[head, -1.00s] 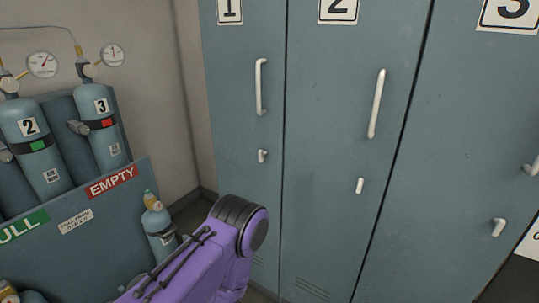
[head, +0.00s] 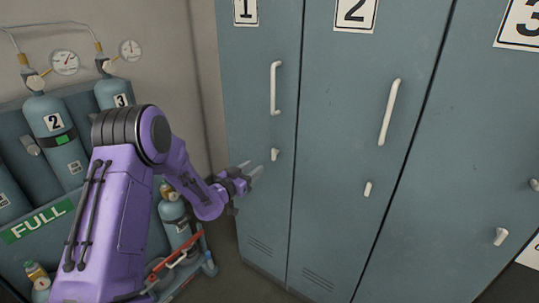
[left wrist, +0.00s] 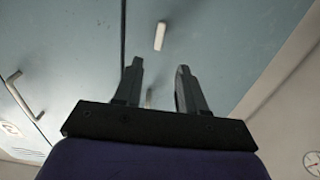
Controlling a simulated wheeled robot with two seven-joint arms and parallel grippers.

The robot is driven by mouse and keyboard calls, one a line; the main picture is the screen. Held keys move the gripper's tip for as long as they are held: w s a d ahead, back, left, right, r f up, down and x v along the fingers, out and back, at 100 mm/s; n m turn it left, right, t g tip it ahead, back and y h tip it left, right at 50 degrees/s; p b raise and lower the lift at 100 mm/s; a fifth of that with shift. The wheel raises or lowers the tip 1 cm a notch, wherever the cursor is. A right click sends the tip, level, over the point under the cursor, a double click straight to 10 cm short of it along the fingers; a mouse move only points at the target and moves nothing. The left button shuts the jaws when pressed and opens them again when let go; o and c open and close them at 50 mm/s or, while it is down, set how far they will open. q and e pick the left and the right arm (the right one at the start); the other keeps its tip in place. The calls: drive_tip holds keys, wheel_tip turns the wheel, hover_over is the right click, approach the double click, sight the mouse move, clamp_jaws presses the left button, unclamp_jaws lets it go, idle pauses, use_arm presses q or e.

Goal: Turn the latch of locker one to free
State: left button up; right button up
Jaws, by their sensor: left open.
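Locker one (head: 258,90) is the narrow blue-grey door at left, with a "1" plate at its top. Its latch (head: 275,154) is a small pale knob below the long handle, standing roughly upright. My left gripper (head: 251,168) is open and empty, just left of and slightly below the latch in the head view, apart from it. In the left wrist view, which is roughly upside down, the latch (left wrist: 160,36) lies beyond the two open fingertips (left wrist: 160,65). My right gripper is not in view.
Locker one's handle (head: 275,88) is above the latch. Locker two (head: 335,110) and locker three (head: 480,130) stand to the right with similar latches. Gas cylinders (head: 60,135) in a rack, and a smaller cylinder (head: 173,215), stand at left behind my left arm.

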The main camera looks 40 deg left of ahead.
sight(272, 154)
use_arm(q)
drive_tip(key=w+p, duration=0.1)
drive_tip(key=w, duration=0.9)
drive_tip(key=shift+w+d+p, duration=0.1)
drive_tip(key=shift+w+p, duration=0.05)
drive_tip(key=shift+p, duration=0.25)
clamp_jaws()
